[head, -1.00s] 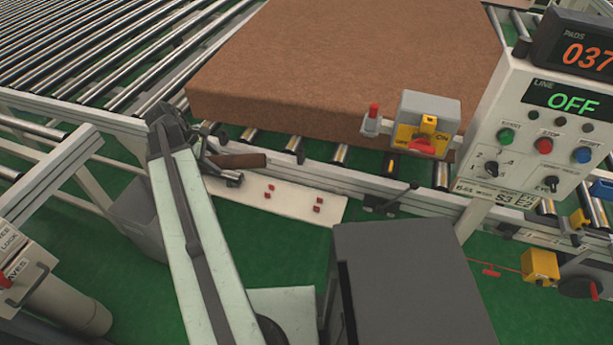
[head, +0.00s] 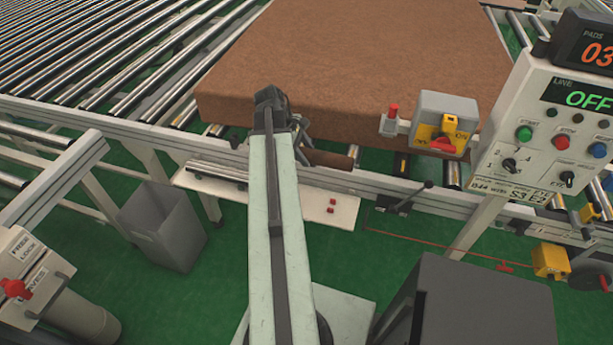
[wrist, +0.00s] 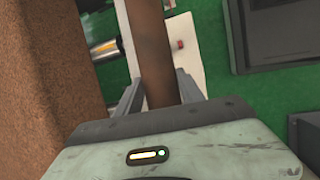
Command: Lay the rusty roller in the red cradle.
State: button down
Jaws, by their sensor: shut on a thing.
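The rusty roller (head: 330,159) is a brown cylinder. It sticks out to the right of my gripper (head: 303,138) in the head view. In the wrist view the roller (wrist: 150,45) runs up the picture between the two fingers of my gripper (wrist: 159,80), which is shut on it. The red cradle (head: 331,201) shows as small red blocks on a white shelf (head: 347,212); my arm may hide the others. One red block (wrist: 180,44) also shows in the wrist view, just right of the roller. The roller appears above the shelf, apart from the cradle.
Shiny metal rollers (head: 217,171) lie on the shelf's left part. A brown mattress (head: 350,60) rests on the conveyor behind. A grey bin (head: 165,225) stands on the floor at left.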

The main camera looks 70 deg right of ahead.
jog(key=f+b, duration=2)
jog(key=shift+w+f, duration=0.2)
jog(key=shift+f, duration=0.15)
jog(key=c, duration=0.7)
grip_release()
jog(key=shift+a+r, duration=0.1)
jog(key=shift+o, duration=0.2)
jog(key=p+v, duration=0.7)
jog(key=shift+r, duration=0.35)
